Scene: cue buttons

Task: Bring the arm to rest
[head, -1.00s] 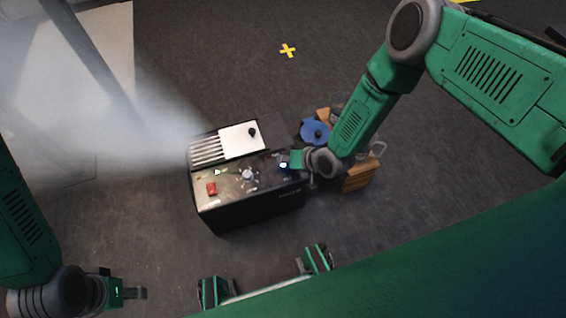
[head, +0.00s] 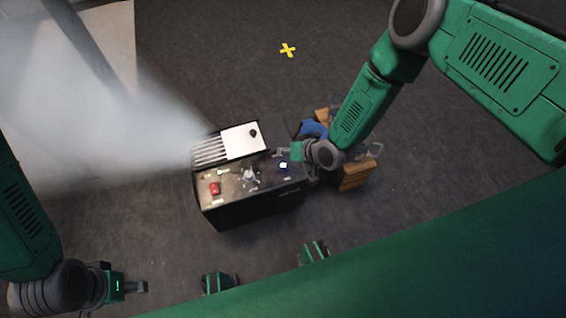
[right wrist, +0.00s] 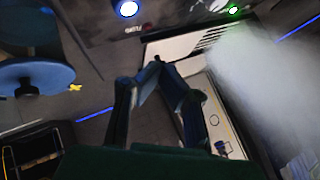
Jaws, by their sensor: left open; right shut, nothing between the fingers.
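The dark console (head: 255,208) stands on the floor in the middle of the head view. On its top are a red button (head: 214,188), a grey-white button (head: 249,174), a small green button (head: 221,172) and a blue-white lit button (head: 284,166). My right gripper (head: 281,152) is just above the console's right end, beside the lit button. In the right wrist view its fingers (right wrist: 158,62) meet with nothing between them. The lit button (right wrist: 127,8) and a glowing green button (right wrist: 234,9) show at that view's top. My left gripper (head: 138,287) is open and empty at lower left, away from the console.
A white panel (head: 243,140) with a dark knob and a slatted part lies behind the console top. A blue round seat (head: 314,129) and a wooden crate (head: 356,176) stand to the right, partly behind my right arm. Pale haze covers the upper left. Much floor is clear.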

